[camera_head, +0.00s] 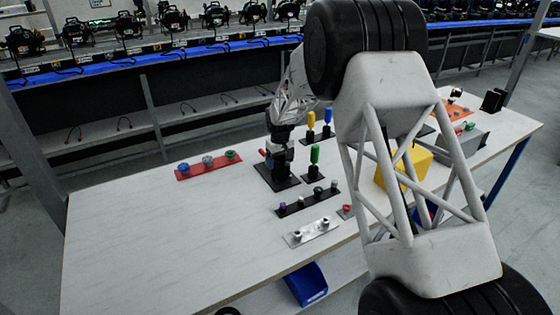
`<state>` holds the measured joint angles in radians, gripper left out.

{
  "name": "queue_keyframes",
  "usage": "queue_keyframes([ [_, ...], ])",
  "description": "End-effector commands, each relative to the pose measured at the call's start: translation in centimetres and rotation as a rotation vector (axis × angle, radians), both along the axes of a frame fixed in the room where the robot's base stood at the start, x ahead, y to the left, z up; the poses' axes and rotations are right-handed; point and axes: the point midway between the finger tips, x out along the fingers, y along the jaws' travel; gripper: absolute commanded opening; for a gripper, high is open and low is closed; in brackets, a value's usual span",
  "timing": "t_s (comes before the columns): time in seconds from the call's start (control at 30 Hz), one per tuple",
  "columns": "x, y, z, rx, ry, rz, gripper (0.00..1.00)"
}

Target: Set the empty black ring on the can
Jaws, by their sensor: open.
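I cannot pick out the can or the empty black ring with certainty; dark parts overlap around the gripper, and my arm hides part of the table's right side.
On the white table (150,240) are a red strip with knobs (208,165), a black strip (307,203), a silver plate (311,232), upright green (315,154) and yellow (311,120) cylinders, a yellow box (412,165) and a grey bin (463,147). The table's front left is clear.

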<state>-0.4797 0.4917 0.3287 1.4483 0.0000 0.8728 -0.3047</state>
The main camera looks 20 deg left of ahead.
Motion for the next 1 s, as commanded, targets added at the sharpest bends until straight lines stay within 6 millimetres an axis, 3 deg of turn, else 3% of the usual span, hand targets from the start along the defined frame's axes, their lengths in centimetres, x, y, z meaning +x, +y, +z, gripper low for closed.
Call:
queue_keyframes([
  [0.07,0.0,0.0,0.0,0.0,0.0,0.0,0.83],
  [0.2,0.0,0.0,0.0,0.0,0.0,0.0,1.0],
  [0.57,0.0,0.0,0.5,0.001,-0.001,0.0,1.0],
  [1.0,0.0,0.0,5.3,0.001,-0.001,0.0,1.0],
])
